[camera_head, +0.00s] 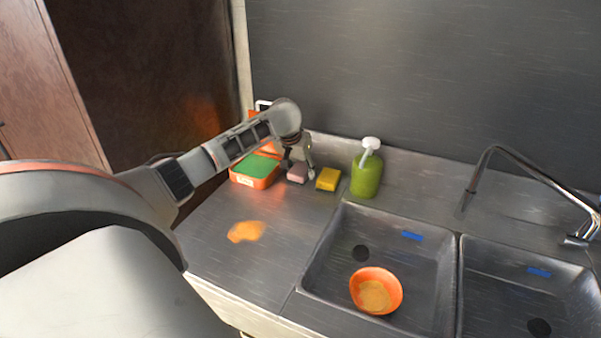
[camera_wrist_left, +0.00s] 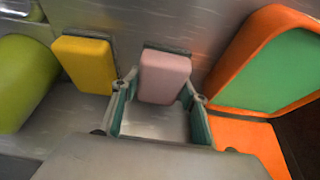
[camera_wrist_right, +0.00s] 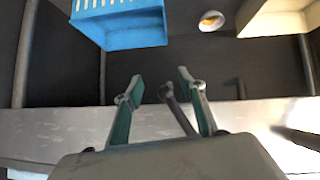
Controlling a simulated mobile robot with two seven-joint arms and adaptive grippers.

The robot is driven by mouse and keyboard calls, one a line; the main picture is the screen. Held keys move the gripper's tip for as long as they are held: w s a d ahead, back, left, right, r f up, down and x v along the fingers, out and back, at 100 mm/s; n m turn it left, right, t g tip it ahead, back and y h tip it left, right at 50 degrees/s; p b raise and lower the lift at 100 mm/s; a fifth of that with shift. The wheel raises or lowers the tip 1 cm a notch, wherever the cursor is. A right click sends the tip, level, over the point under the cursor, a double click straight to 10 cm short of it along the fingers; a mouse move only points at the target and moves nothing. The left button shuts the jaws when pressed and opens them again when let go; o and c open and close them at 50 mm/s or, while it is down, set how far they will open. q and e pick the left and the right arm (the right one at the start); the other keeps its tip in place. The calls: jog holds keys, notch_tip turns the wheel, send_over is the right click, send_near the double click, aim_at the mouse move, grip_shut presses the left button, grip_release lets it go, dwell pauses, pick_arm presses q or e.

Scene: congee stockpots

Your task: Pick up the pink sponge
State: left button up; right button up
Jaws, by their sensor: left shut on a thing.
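The pink sponge (camera_head: 297,174) is at the back of the steel counter, between an orange box with a green top and a yellow sponge. In the left wrist view the pink sponge (camera_wrist_left: 165,77) sits between the two fingers of my left gripper (camera_wrist_left: 161,98). The left gripper (camera_head: 298,162) is shut on it, with a finger at each side. I cannot tell whether the sponge is clear of the counter. My right gripper (camera_wrist_right: 155,90) is not in the head view; in the right wrist view its fingers are apart with nothing between them.
The yellow sponge (camera_head: 328,179) and a green pump bottle (camera_head: 367,174) stand to the right. The orange box (camera_head: 255,170) is close on the left. An orange bowl (camera_head: 376,291) lies in the sink (camera_head: 335,255). An orange spill (camera_head: 246,231) marks the counter. A blue crate (camera_wrist_right: 135,30) is in the right wrist view.

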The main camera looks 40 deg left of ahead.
aim_at(301, 168)
pick_arm(q)
jog(key=shift+r, duration=0.1)
notch_tip(301, 168, up, 20)
jog(key=shift+r, duration=0.15)
dwell(0.3)
jog(key=shift+d, duration=0.1)
jog(key=shift+c, duration=0.5)
